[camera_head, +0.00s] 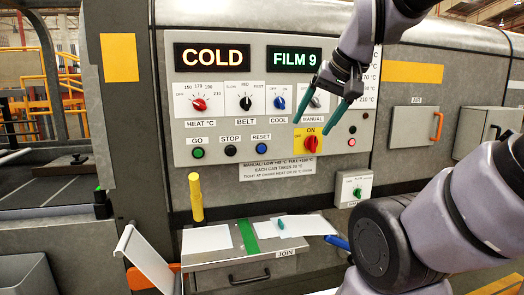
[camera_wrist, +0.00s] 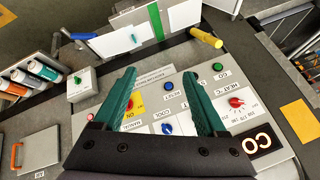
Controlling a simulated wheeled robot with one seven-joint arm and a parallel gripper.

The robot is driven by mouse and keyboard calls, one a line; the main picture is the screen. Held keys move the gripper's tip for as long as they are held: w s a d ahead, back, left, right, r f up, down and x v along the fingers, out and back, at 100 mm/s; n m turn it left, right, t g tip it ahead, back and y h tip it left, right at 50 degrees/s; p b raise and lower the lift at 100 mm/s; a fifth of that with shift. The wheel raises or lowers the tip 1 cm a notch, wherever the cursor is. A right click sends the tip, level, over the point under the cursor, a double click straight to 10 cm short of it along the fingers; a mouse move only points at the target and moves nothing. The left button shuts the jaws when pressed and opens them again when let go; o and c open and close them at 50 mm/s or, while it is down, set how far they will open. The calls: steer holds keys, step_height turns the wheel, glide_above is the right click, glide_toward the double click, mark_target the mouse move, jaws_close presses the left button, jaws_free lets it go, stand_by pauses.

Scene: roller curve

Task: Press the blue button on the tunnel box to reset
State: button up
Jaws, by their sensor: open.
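The wrist view shows the panel upside down beyond my gripper (camera_wrist: 160,73). I see no contact with the button.
The black STOP button (camera_head: 230,150) and green GO button (camera_head: 198,153) stand left of the blue one. A blue COOL knob (camera_head: 278,103) is above. A yellow post (camera_head: 196,198) and a tray marked JOIN (camera_head: 225,257) stand below the panel.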

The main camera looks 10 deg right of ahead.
jaws_close()
stand_by(1.4)
